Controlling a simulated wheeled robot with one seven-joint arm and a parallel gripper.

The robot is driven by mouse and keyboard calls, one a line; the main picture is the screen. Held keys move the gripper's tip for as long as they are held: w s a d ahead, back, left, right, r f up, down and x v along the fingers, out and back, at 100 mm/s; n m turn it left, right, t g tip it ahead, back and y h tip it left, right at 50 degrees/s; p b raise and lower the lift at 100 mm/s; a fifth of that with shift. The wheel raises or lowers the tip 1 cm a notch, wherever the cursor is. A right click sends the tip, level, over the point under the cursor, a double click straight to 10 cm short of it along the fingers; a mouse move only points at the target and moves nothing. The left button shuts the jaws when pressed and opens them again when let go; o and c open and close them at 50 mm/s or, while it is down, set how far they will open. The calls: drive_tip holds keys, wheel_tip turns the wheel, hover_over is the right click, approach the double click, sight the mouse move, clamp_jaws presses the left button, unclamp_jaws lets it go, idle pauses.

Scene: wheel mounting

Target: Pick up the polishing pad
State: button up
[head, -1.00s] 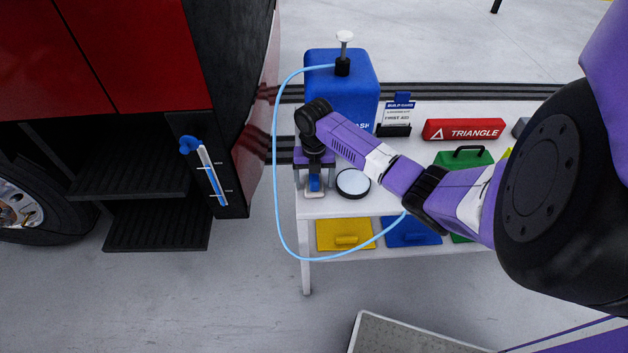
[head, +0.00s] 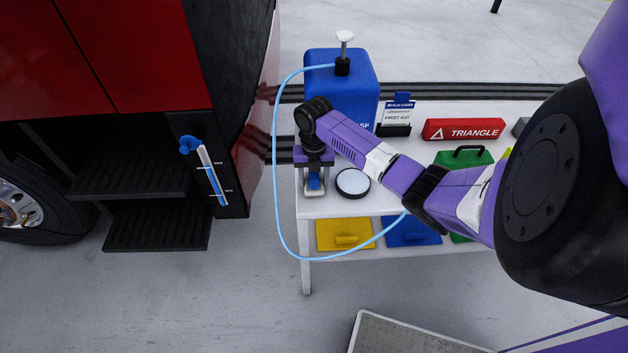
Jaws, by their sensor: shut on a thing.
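My gripper (head: 314,182) points down over the left end of the white table. It is shut on a small block with a blue top and a pale base, which I take to be the polishing pad (head: 314,193). The fingers stand on either side of the blue part and hide some of it. The pad is at or just above the tabletop; I cannot tell whether it still touches. A round black-rimmed disc with a pale face (head: 353,182) lies just to the right, apart from the gripper.
A blue tank (head: 340,85) with a pump and light blue hose stands behind my gripper. A red vehicle (head: 130,50) stands left. The table (head: 330,209) has a lower shelf.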

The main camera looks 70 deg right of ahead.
wheel_tip(320, 180, up, 19)
drive_tip(key=shift+r, duration=0.15)
